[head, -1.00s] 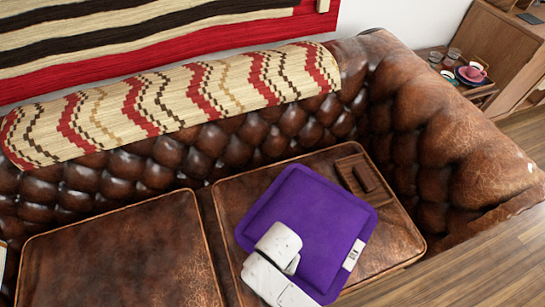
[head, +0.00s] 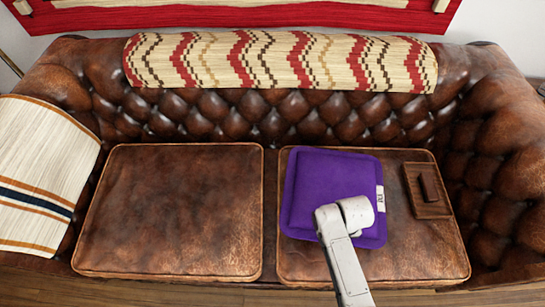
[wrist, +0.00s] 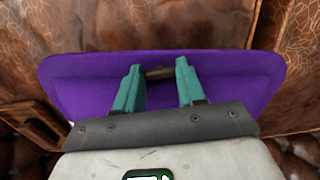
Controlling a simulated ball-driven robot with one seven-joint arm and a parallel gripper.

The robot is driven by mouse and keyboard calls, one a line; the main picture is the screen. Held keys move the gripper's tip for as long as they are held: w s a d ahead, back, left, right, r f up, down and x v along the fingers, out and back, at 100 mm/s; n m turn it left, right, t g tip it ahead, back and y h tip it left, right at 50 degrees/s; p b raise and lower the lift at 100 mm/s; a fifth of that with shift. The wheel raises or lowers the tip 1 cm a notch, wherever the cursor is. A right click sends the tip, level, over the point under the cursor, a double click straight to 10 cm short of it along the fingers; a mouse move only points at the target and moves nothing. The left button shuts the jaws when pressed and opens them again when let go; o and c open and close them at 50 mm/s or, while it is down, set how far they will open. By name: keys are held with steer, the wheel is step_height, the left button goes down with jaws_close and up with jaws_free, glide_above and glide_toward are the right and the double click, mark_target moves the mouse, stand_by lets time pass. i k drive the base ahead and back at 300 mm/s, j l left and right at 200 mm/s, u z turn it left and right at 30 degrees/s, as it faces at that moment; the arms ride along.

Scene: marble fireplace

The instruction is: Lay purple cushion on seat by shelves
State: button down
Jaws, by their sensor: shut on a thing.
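The purple cushion (head: 317,186), a flat square with a white tag, is over the right-hand seat (head: 400,262) of a brown leather sofa. It also shows in the wrist view (wrist: 225,78). My gripper (wrist: 158,75) is shut on the cushion at a small brown bar between the teal fingertips. In the head view my pale arm covers the cushion's lower right part, and the fingers are hidden. I cannot tell whether the cushion touches the seat. The left-hand seat (head: 175,212) is bare. The shelves are not in view now.
A small wooden tray (head: 432,211) with a dark block lies on the right-hand seat, close to the cushion's right edge. A striped throw (head: 40,165) covers the left arm. A patterned blanket (head: 275,62) lies along the tufted backrest.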

mark_target(170, 209)
steer(key=j, duration=1.1)
steer(key=i+j, duration=0.15)
steer(key=j, duration=0.9)
